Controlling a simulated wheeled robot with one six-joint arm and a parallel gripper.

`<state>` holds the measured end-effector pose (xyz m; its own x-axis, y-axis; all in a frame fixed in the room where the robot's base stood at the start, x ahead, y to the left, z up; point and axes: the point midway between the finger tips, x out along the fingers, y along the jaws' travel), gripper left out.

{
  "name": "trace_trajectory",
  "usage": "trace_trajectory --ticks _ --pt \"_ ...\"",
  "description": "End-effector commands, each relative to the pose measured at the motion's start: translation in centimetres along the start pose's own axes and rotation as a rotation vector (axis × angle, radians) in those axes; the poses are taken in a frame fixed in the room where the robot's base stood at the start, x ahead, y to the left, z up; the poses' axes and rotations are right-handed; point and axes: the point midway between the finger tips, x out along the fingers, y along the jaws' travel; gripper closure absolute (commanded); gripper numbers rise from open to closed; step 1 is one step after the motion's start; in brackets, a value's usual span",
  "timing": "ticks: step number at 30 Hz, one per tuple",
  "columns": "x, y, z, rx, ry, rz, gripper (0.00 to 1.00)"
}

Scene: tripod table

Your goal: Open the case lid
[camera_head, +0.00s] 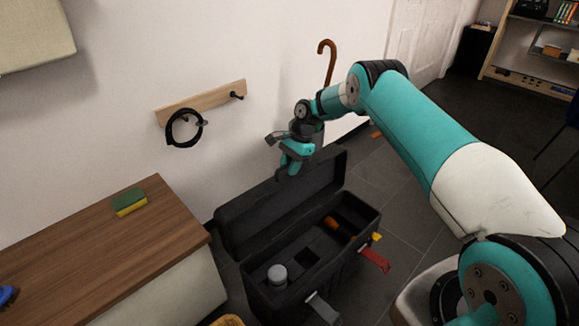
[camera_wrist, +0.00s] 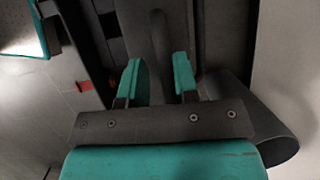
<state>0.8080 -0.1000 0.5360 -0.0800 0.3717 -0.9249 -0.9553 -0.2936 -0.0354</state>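The black case (camera_head: 290,290) stands on the floor with its lid (camera_head: 278,207) swung up and leaning back toward the wall. Its inside is exposed.
Inside the case are a grey-topped cylinder (camera_head: 277,275) and an orange-handled tool (camera_head: 339,227). A wooden cabinet (camera_head: 100,250) with a sponge (camera_head: 129,202) stands to the left. A hook rail (camera_head: 200,101) with a black coil (camera_head: 184,128) hangs behind.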

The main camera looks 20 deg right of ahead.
Motion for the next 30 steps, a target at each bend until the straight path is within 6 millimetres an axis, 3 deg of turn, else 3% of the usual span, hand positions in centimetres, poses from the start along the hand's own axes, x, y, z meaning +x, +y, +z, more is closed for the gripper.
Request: trace_trajectory --ticks 9,14,20,30 --pt "0.1 0.0 0.3 -0.005 -0.003 0.003 0.62" --pt "-1.3 0.0 0.2 -0.005 -0.003 0.001 0.62" --pt "-5.9 0.0 0.2 -0.004 -0.002 -0.002 0.62" --pt "-15.2 0.0 0.2 -0.003 0.0 -0.001 0.62"
